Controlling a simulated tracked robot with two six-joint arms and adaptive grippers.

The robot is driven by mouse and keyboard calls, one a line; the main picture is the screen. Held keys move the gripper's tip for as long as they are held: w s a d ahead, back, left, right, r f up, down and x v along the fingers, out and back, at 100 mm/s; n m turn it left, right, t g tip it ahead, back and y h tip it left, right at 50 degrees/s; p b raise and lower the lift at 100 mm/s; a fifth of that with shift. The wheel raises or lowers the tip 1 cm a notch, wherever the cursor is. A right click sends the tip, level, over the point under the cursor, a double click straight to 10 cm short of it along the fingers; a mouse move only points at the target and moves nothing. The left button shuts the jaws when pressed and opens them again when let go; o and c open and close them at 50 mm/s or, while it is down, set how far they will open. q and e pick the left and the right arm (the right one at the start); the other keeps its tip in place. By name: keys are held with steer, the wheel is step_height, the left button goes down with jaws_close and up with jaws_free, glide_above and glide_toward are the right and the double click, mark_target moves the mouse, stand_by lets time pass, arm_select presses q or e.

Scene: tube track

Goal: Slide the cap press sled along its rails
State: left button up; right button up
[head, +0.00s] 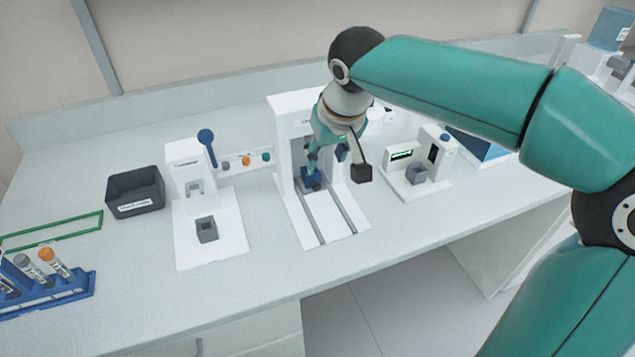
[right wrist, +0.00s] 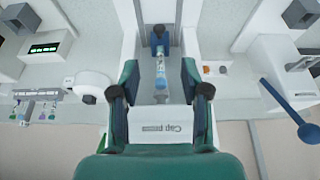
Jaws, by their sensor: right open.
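The cap press (head: 291,110) is a white housing in the middle of the bench, with two dark rails (head: 329,217) running out of it toward the bench's front edge. A blue sled (head: 311,181) sits at the rear end of the rails, inside the press opening. In the right wrist view the sled (right wrist: 160,36) shows ahead of the fingers, with a pale blue tube (right wrist: 161,68) beside it. My right gripper (head: 337,165) is open in front of the press, its fingers apart and nothing held between them. It partly hides the press. My left gripper is out of view.
Left of the press stand a white device with a blue lever (head: 207,147), a dark grey bin (head: 135,193) and a blue tube rack (head: 62,292). A white device with a green display (head: 402,154) stands close on the right. The front bench strip is clear.

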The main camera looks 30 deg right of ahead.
mark_target(317, 186)
steer(key=x, duration=1.2)
steer(key=shift+w+d+f, duration=0.1)
steer(key=shift+w+f, duration=0.05)
steer(key=shift+f, duration=0.15)
jaws_close()
